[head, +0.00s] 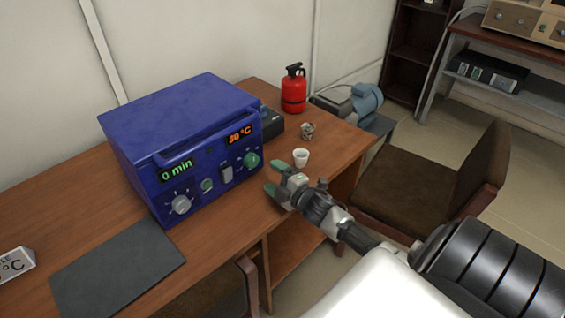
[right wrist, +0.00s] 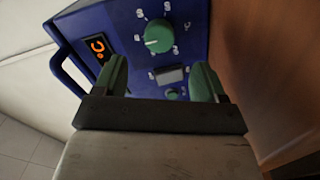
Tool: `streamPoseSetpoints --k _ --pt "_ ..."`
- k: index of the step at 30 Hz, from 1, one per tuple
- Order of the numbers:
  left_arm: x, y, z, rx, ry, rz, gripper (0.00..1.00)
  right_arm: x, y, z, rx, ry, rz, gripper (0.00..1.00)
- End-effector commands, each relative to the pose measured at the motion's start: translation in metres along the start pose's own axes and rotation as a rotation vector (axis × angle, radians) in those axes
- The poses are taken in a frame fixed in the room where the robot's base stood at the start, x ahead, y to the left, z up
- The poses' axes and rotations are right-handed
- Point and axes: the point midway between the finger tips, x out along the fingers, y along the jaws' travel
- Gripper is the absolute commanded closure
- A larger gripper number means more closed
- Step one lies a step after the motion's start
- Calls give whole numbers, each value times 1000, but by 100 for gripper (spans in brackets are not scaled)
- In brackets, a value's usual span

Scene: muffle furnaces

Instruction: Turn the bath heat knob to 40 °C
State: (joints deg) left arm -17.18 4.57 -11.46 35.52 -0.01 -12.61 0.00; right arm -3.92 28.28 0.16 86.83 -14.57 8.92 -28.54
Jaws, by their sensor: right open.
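The blue bath unit (head: 185,135) stands on the wooden table. Its green heat knob (head: 250,160) is at the right of the front panel, below an orange display (head: 240,134) that appears to read 30 °C. My right gripper (head: 285,173) is open and empty, just in front of the knob and apart from it. In the right wrist view, the green knob (right wrist: 158,36) with its dial marks lies beyond the open green fingertips (right wrist: 160,80); the orange display (right wrist: 97,47) is partly visible. My left gripper is not in view.
A grey-white knob (head: 181,205) and a green "0 min" display (head: 175,170) are on the panel's left. A white cup (head: 301,158) stands close to my right gripper.

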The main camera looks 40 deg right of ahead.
Motion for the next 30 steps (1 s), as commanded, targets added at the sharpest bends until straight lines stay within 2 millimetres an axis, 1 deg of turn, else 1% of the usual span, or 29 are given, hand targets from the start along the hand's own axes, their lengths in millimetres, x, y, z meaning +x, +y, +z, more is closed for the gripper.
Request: streamPoseSetpoints --k 1,3,6,9,30 --pt "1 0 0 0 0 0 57 -9 -1 0 -1 1 -2 29" --pt "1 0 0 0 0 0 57 -19 -1 0 0 0 -1 29" --pt "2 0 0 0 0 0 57 -28 0 0 0 1 0 29" --pt "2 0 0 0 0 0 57 -33 0 0 0 0 0 29" --pt "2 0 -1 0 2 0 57 -34 0 0 0 0 0 29"
